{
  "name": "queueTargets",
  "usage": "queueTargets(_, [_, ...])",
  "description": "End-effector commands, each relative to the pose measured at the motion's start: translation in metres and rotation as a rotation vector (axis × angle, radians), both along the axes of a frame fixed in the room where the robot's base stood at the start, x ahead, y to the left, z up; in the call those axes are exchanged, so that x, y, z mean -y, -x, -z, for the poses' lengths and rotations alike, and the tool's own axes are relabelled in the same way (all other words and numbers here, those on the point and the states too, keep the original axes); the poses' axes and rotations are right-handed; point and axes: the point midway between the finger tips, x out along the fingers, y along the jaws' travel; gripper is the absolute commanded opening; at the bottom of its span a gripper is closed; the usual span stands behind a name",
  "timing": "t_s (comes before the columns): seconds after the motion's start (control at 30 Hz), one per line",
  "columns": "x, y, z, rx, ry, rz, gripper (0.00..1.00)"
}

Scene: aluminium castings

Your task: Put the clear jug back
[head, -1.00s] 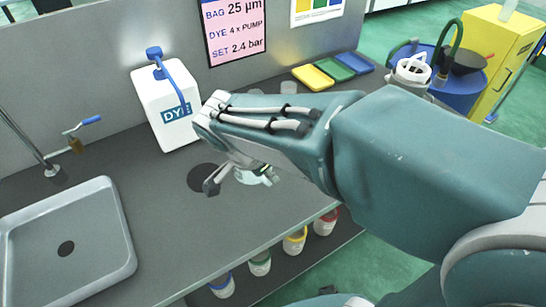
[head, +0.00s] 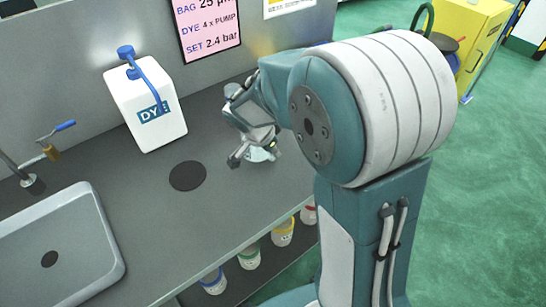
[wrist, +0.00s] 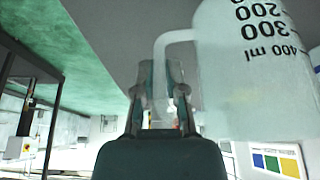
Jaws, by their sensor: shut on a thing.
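The clear jug (wrist: 255,75) fills the upper right of the wrist view, with black ml marks that read upside down there. Its handle (wrist: 163,60) runs down between the fingers of my gripper (wrist: 160,90), which is shut on it. In the head view the jug (head: 262,153) is a small pale shape, partly hidden behind my gripper (head: 243,150) and arm. It is over the right part of the grey counter (head: 150,230); I cannot tell whether it touches the surface.
A dark round spot (head: 188,176) lies on the counter left of the jug. The white DYE container (head: 145,108) with a blue pump stands behind it. A sink (head: 60,250) and tap are at left. Several lidded pots (head: 249,257) sit on a shelf below the front edge.

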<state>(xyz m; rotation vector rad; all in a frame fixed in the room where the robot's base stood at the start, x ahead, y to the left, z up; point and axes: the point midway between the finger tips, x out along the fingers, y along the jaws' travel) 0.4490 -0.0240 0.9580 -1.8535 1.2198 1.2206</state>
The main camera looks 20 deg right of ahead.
Motion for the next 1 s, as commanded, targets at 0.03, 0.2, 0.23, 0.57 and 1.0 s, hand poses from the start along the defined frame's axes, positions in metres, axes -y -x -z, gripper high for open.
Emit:
queueTargets(0.03, [0.000, 0.000, 0.010, -0.005, 0.001, 0.001, 0.00])
queueTargets(0.2, [0.000, 0.000, 0.030, -0.003, 0.001, 0.000, 0.00])
queueTargets(0.23, [0.000, 0.000, 0.031, -0.002, 0.001, 0.000, 0.00])
queueTargets(0.57, [0.000, 0.001, 0.031, -0.002, 0.001, 0.001, 0.50])
queueTargets(1.0, [-0.002, 0.001, 0.025, 0.001, 0.001, 0.000, 0.50])
